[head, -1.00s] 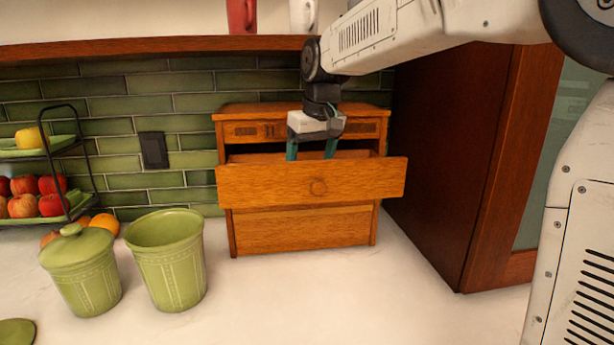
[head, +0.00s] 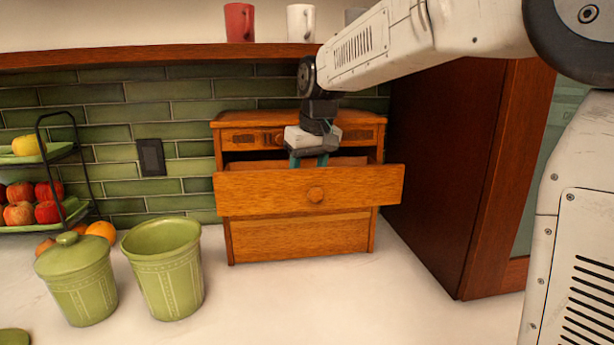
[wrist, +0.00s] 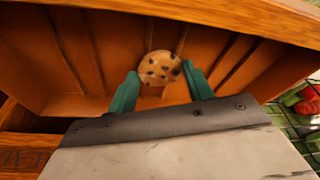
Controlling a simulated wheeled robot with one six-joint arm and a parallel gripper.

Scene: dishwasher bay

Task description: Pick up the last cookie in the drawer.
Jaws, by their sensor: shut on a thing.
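The wooden drawer (head: 270,190) is pulled open from a small wooden cabinet (head: 300,240) on the counter. My gripper (head: 308,161) reaches down into the drawer from above, and the drawer front hides its fingertips in the head view. In the wrist view my gripper (wrist: 160,84) has its two green fingers on either side of a round cookie with dark chips (wrist: 160,67), shut on it inside the drawer. The drawer floor around the cookie looks bare. The cookie is hidden in the head view.
An open green canister (head: 165,270) and a lidded green canister (head: 78,280) stand left of the cabinet. A fruit stand (head: 72,150) is at the far left. A shelf with mugs (head: 240,22) runs above, and a tall brown cabinet side (head: 435,170) is at right.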

